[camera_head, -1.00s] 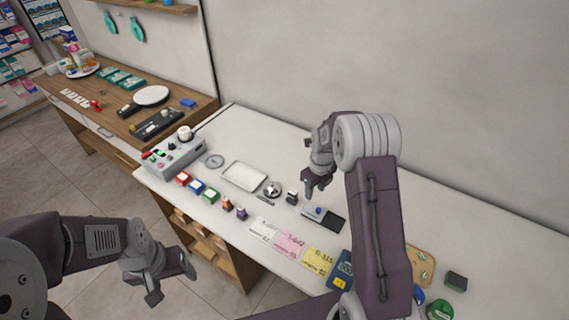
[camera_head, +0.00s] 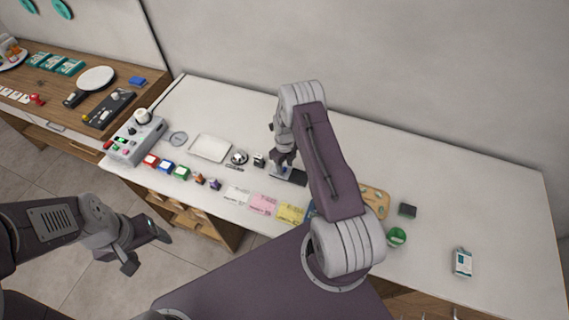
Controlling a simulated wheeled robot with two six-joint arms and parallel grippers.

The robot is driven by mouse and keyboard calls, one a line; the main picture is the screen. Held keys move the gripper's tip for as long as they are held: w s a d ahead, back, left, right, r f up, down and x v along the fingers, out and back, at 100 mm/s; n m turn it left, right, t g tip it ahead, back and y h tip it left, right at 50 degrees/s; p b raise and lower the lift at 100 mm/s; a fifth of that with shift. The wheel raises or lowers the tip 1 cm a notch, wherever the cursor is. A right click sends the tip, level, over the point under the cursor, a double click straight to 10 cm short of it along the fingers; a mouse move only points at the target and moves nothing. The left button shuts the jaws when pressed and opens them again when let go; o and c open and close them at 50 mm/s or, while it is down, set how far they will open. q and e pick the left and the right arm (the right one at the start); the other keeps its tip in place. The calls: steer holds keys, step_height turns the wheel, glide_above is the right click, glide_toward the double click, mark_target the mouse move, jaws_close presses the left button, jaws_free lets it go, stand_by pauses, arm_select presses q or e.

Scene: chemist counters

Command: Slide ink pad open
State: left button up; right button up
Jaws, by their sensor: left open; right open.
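The ink pad (camera_head: 297,178) lies on the white counter, right of the small stamps. Its dark part shows on the right and a lighter grey part on the left. My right gripper (camera_head: 283,163) is open and low over the grey left part, hiding some of it; I cannot tell if it touches. My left gripper (camera_head: 146,250) is open and empty, out over the floor in front of the counter.
A metal tray (camera_head: 209,148), a grey device (camera_head: 135,138) and colored blocks (camera_head: 166,167) stand to the left. Paper slips (camera_head: 262,204) lie in front. A wooden board (camera_head: 374,200), green tape roll (camera_head: 397,237) and white box (camera_head: 463,262) are on the right. The back right is clear.

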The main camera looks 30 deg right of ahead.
steer(key=shift+f, duration=0.25)
steer(key=shift+w, duration=0.1)
steer(key=shift+c, duration=1.3)
jaws_close()
steer(key=shift+w, duration=0.15)
